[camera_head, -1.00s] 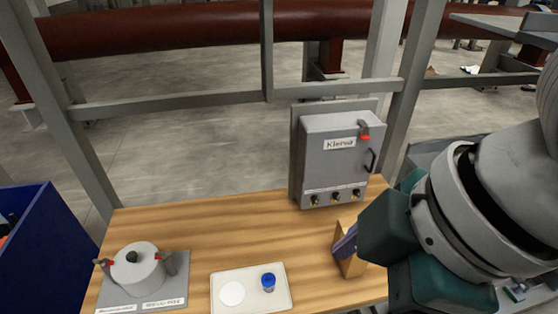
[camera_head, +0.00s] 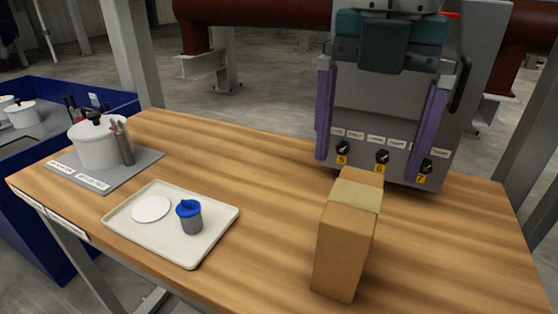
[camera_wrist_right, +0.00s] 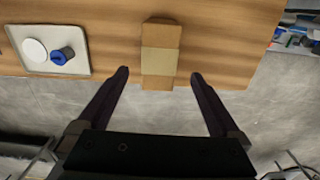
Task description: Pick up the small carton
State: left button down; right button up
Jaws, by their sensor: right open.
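The small carton (camera_head: 345,245) is a brown box with a pale tape band, standing upright on the wooden table near its front edge. In the right wrist view the carton (camera_wrist_right: 160,55) lies between the lines of my fingers, just ahead of the tips. My right gripper (camera_head: 368,168) is open and empty, its two purple fingers pointing down and spread wider than the carton. In the head view the fingers appear above and beyond the carton, in front of the grey control box. Nothing shows between them touching the carton. My left gripper is not in view.
A grey control box (camera_head: 400,115) with several knobs stands at the table's back. A cream tray (camera_head: 165,243) holds a white disc (camera_head: 151,209) and a blue-lidded cup (camera_head: 190,217). A white pot (camera_head: 98,145) stands on a grey plate. Table between tray and carton is clear.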

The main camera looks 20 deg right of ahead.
aim_at(355, 195)
jog(key=shift+d+f, duration=0.2)
jog(key=shift+f, duration=0.3)
jog(key=f, duration=0.3)
jog(key=shift+w+a+f, duration=0.1)
jog(key=shift+a+f, duration=0.1)
jog(key=shift+a, duration=0.05)
jog(key=shift+d+f+b, duration=0.1)
jog(key=shift+f+b, duration=0.4)
jog(key=shift+f, duration=2.3)
grip_shut()
